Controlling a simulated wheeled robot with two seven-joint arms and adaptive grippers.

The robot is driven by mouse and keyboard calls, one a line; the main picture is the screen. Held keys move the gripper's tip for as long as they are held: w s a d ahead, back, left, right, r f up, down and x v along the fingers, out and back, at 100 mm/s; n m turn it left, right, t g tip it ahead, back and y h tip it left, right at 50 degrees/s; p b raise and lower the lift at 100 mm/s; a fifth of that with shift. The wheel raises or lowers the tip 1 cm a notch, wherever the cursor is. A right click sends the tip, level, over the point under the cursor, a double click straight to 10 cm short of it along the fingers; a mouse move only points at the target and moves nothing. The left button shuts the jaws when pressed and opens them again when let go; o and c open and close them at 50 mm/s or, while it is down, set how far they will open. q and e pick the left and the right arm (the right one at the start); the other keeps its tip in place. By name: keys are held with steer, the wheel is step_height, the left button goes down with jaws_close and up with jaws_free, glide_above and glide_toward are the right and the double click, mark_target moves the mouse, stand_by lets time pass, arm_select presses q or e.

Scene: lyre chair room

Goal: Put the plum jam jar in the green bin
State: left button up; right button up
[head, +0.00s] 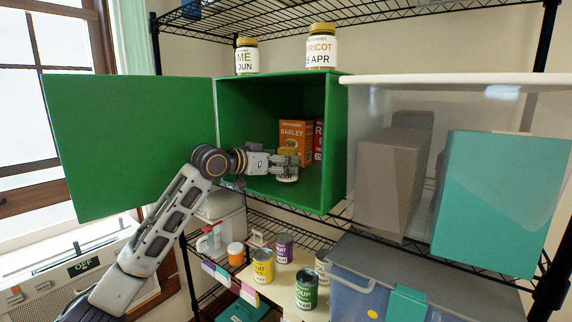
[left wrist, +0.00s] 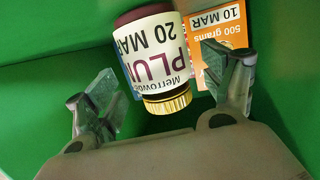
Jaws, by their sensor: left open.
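The green bin (head: 326,92) is an open-fronted box on the wire shelf, its door (head: 130,145) swung out to the left. The plum jam jar (head: 287,179) is inside it, near the floor, partly hidden by my gripper. In the left wrist view the jar (left wrist: 152,55) has a gold lid and a white label reading PLUM, 20 MAR. My left gripper (head: 284,160) reaches into the bin. Its fingers (left wrist: 165,90) are spread apart, with the jar between and just beyond them, and gaps show on both sides. My right gripper is not in view.
An orange barley box (head: 295,132) and a red box (head: 319,140) stand in the bin behind the jar. Two gold-lidded jars (head: 321,48) (head: 246,57) stand on top. A clear tub (head: 400,85) is close on the right. Several cans (head: 306,288) stand below.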

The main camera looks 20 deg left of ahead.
arm_select(q)
steer(key=b+v, duration=0.1)
steer(key=v, duration=0.8)
steer(key=shift+b, duration=0.4)
steer(key=shift+s, duration=0.1)
stand_by(0.9)
